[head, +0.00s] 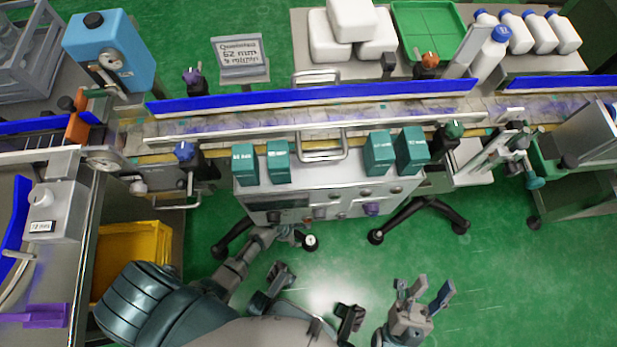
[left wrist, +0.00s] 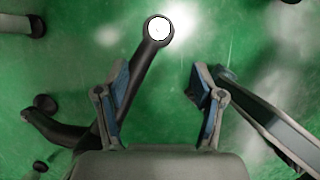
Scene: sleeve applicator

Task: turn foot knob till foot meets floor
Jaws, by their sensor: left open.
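A foot knob with a round white top (head: 310,242) sits at the end of a black leg under the grey control cabinet (head: 330,195), low over the green floor. In the left wrist view the white-topped knob (left wrist: 158,29) is beyond my fingertips, slightly left of the gap's middle. My left gripper (head: 287,233) is open, beside the knob and to its left in the head view. Its two blue-padded fingers (left wrist: 160,80) stand apart with nothing gripped. Whether the foot touches the floor cannot be told. My right gripper (head: 425,292) is open and empty over the floor at lower right.
Other black legs with feet (head: 376,237) spread under the cabinet. Teal boxes (head: 245,165) stand on its top. The conveyor (head: 330,120) runs behind. A yellow crate (head: 135,250) stands at left.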

